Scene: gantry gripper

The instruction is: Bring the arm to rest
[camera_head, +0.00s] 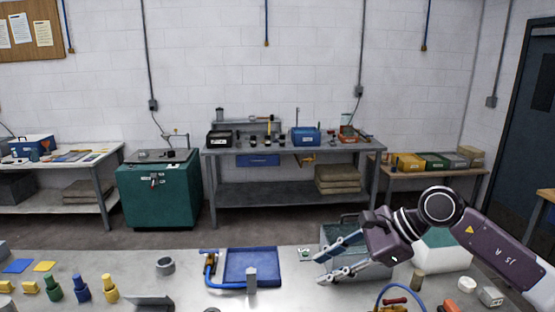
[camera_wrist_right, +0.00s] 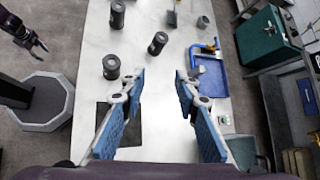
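My right gripper (camera_head: 317,269) reaches in from the right in the head view, above the grey bench (camera_head: 210,300). Its two fingers are spread apart with nothing between them. In the right wrist view the right gripper (camera_wrist_right: 158,95) also shows open and empty, its blue finger pads apart above the bench top (camera_wrist_right: 160,140). My left gripper (camera_wrist_right: 34,44) shows small at the upper left of the right wrist view, beside the bench and over the floor. Its fingers look spread and empty. It is out of the head view.
A blue tray (camera_head: 233,280) with a blue clamp (camera_head: 209,270) lies left of the right gripper. A grey bin (camera_head: 335,235) stands close behind it. Several green, blue and yellow pieces stand at the bench's left. A red-handled tool (camera_head: 394,303) lies at the front right.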

